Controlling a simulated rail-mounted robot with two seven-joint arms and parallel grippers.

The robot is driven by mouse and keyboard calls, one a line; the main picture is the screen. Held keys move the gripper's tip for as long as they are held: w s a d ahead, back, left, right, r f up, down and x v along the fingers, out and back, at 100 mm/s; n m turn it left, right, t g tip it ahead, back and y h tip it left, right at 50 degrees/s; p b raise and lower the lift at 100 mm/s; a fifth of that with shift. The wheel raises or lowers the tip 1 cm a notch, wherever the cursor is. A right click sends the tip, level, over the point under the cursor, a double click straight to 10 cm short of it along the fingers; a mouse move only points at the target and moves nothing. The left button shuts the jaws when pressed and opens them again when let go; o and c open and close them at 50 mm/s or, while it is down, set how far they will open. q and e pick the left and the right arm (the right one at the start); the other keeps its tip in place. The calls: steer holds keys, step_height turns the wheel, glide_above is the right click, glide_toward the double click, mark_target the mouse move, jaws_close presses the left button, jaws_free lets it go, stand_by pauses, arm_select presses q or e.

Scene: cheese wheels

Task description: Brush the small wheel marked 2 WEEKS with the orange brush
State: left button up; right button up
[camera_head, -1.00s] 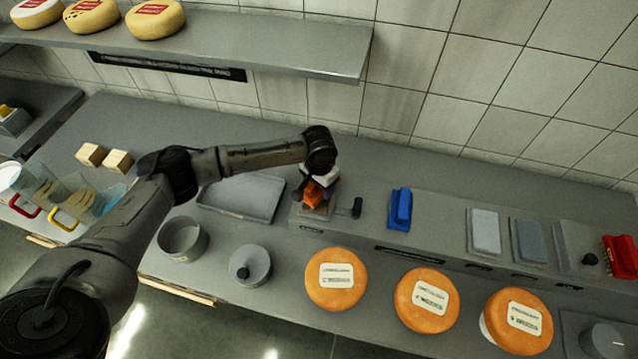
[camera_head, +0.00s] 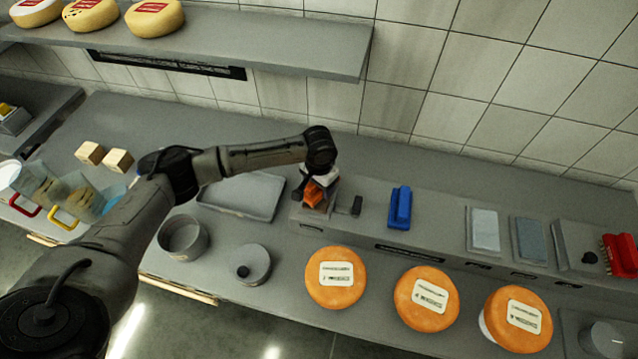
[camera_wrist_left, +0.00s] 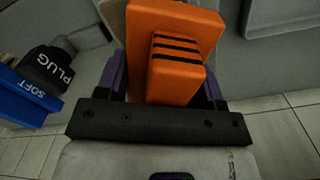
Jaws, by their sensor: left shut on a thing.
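The orange brush (camera_head: 314,193) is on or just above its grey stand at the shelf's left end; I cannot tell whether they touch. My left gripper (camera_head: 318,183) is shut on it. In the left wrist view the brush (camera_wrist_left: 180,65) is a large orange block with dark stripes on its grip, between the fingers. Three orange cheese wheels stand in the front row: a left wheel (camera_head: 336,292), a middle wheel (camera_head: 410,308) and a right wheel (camera_head: 528,338). Each has a pale label, too small to read surely. My right gripper is not in view.
A blue brush (camera_head: 400,206) stands right of a black plug (camera_head: 356,206); the blue one reads SOFT in the wrist view. A red brush (camera_head: 622,256) is at the far right. An empty grey tray (camera_head: 265,212) and a round pot (camera_head: 184,250) lie left of the stand.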

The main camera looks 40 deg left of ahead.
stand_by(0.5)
arm_select(q)
steer(key=shift+p, duration=0.4)
stand_by(0.5)
steer(key=shift+f, duration=0.15)
stand_by(0.8)
steer(key=shift+a, duration=0.1)
steer(key=shift+r+p, duration=0.3)
steer(key=shift+p, duration=0.3)
step_height(320, 180, up, 5)
steer(key=p, duration=0.5)
steer(key=shift+f+p, duration=0.1)
steer(key=shift+p, duration=0.25)
steer(key=shift+r+p, duration=0.9)
steer(key=shift+p, duration=0.25)
